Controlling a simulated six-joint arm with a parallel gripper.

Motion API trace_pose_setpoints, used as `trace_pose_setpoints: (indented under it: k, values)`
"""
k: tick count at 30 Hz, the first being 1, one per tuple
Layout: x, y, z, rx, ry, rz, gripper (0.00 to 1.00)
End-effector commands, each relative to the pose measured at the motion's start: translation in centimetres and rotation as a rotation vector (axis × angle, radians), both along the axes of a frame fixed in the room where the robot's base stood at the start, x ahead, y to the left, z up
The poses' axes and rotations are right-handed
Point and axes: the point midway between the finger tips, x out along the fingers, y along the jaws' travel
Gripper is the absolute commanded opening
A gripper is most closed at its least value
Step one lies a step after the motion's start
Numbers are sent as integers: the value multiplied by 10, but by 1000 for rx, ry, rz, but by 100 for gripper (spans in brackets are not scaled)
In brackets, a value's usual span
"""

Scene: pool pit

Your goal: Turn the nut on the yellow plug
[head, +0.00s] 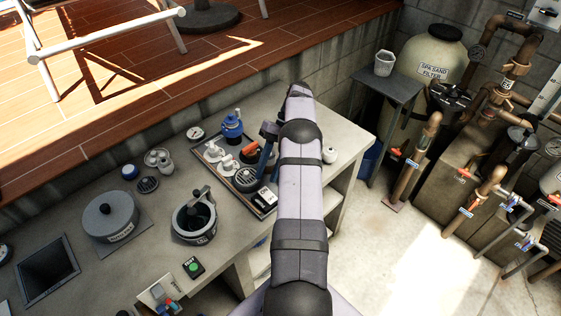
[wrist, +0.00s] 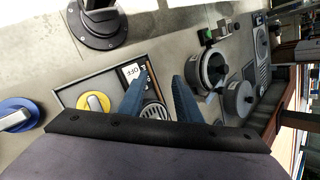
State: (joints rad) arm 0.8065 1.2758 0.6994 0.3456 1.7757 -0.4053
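The yellow plug (wrist: 84,103) is a round disc in the wrist view, with a pale nut (wrist: 95,104) on its face. It lies in a grey-edged tray (wrist: 63,92), left of my fingers. My gripper (wrist: 160,78) has two blue fingers spread apart, with nothing seen between them. The fingers overlap the view of a round grille (wrist: 155,111) and an OFF label (wrist: 132,72). In the head view my gripper (head: 266,165) is over the right part of the tray (head: 218,180). I cannot make out the yellow plug there; my arm may hide it.
A blue disc with a pale handle (wrist: 17,116) lies further left in the wrist view.

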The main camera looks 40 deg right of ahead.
Motion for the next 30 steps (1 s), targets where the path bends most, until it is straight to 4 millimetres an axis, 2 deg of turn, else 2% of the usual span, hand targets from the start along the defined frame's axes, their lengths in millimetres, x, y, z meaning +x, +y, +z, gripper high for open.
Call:
trace_pose_setpoints:
  k: [1, 5, 7, 10, 13, 15, 21, 26, 30]
  values:
    - [-2, 13, -10, 97, -6, -100, 31]
    - [7, 39, -12, 336, -24, -373, 31]
    - [13, 45, -9, 462, -28, -532, 31]
    - [23, 43, -4, 637, -26, -769, 31]
    - [30, 28, 0, 809, -16, -1019, 31]
    - [32, 11, 0, 927, -6, -1201, 31]
    - [13, -47, -15, 1221, 36, -1685, 31]
    - [-10, -76, -31, 1356, 59, -1925, 31]
    - [-26, -81, -45, 1422, 98, -2008, 31]
